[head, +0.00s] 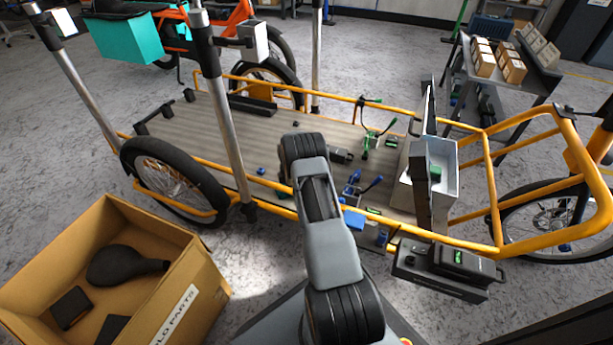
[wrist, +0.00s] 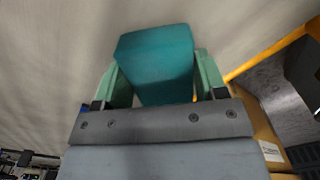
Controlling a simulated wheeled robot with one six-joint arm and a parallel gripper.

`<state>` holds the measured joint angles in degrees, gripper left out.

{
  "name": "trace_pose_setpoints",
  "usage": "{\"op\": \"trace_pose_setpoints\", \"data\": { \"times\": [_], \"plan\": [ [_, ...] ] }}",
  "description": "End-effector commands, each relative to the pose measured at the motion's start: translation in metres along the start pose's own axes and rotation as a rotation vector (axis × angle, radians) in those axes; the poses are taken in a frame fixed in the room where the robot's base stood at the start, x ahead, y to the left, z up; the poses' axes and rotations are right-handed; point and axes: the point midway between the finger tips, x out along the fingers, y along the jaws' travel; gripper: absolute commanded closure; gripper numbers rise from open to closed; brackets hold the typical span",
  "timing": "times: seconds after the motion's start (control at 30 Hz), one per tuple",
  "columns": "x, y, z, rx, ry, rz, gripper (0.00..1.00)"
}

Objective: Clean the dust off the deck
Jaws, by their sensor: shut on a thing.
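The deck (head: 215,125) is the long grey plank bed of the cargo bike, inside yellow rails. Dust cannot be made out on it in the head view. In the wrist view, a pale, faintly streaked surface (wrist: 50,60), which looks like the deck, fills the upper left. My gripper (wrist: 160,75) is shut on a teal block (wrist: 153,48), held between its two green fingers. Whether the block touches the deck cannot be told. In the head view my arm reaches over the near rail, and its wrist hides the gripper and block.
Right on the deck are a black cylinder (head: 340,155), a green clamp (head: 374,138), blue-handled clamps (head: 360,185) and a grey box (head: 448,187). Silver posts (head: 226,120) rise at the deck's edges. An open cardboard box (head: 195,275) stands front left. The deck's left half is mostly clear.

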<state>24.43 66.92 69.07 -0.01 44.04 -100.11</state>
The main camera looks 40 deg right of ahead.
Motion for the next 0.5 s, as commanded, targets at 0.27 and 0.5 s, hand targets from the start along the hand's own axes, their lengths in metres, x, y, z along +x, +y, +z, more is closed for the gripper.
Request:
{"op": "trace_pose_setpoints", "data": {
  "times": [0.27,0.5],
  "plan": [
    [-0.036,0.0,0.001,0.0,0.0,0.0,0.57],
    [-0.058,0.001,-0.003,-0.007,0.0,0.0,0.57]
  ]
}}
